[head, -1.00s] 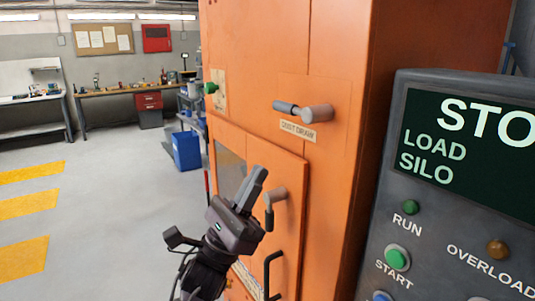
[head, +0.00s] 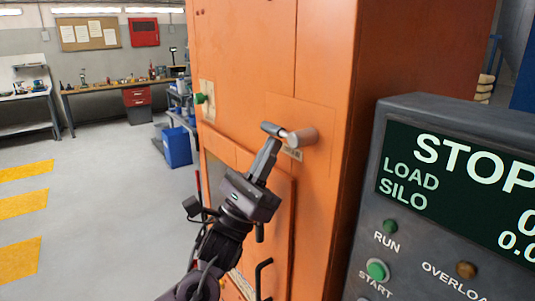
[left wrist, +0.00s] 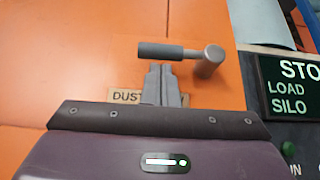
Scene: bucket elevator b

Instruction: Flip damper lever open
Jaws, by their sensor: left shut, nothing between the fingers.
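The lever (head: 271,129) above the DUST DRAW label has a dark grey grip pointing left from a round pinkish hub (head: 303,138) on the orange cabinet. In the left wrist view the grip (left wrist: 160,50) lies about level, with the hub at its right end. My left gripper (head: 270,147) is shut and empty, its fingertips (left wrist: 163,70) just below the grip. I cannot tell whether they touch it. The fingers and gripper body hide part of the label (left wrist: 125,96). My right gripper is not in view.
The orange cabinet (head: 240,65) fills the middle. A second lever tip (head: 260,233) and a black handle (head: 262,275) are lower down. The control panel (head: 440,190) reading STOP stands close on the right. A green knob (head: 200,99) is at the cabinet's left edge. Open floor lies left.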

